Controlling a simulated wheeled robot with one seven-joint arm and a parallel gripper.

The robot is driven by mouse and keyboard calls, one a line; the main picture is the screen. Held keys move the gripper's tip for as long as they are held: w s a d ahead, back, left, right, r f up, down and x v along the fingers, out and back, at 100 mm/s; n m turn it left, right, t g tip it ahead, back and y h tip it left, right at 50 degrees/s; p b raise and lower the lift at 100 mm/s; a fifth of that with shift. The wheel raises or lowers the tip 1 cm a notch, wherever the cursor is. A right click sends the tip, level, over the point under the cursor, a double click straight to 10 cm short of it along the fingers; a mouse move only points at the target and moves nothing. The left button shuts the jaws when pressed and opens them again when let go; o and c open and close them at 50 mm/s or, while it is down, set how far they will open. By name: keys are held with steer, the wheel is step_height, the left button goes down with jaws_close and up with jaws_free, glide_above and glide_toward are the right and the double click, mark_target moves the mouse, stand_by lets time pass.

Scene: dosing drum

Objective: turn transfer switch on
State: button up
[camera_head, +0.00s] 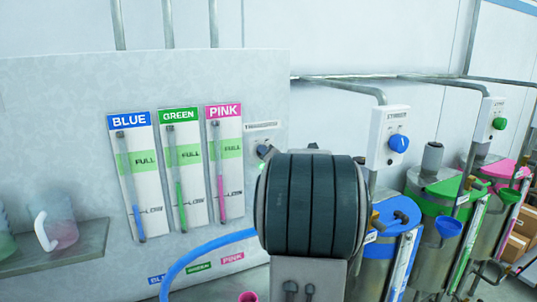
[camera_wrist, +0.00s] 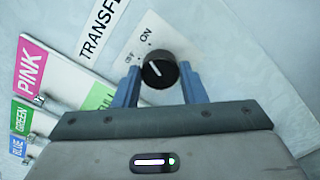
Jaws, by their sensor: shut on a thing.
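The transfer switch is a black round knob (camera_wrist: 160,69) with a white pointer line, on a pale panel, in the wrist view. OFF and ON are printed beside it, and the pointer appears to lie between the two marks. My gripper (camera_wrist: 160,75) is shut on the knob, with one blue-grey finger on each side. In the head view my dark arm end (camera_head: 312,205) hides most of the switch. The white transfer label (camera_head: 262,126) shows just above it.
Blue (camera_head: 127,175), green (camera_head: 181,165) and pink (camera_head: 224,160) level gauges stand left of the switch. A blue hose (camera_head: 200,250) curves below. A jug (camera_head: 58,228) sits on the left shelf.

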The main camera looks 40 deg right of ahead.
steer(key=shift+m, duration=0.8)
steer(key=shift+p, duration=0.3)
steer(key=o, duration=1)
steer(key=shift+s, duration=0.1)
steer(key=b+v, duration=0.3)
steer(key=v, duration=1)
steer(key=shift+s+a, duration=0.2)
steer(key=shift+s, duration=0.1)
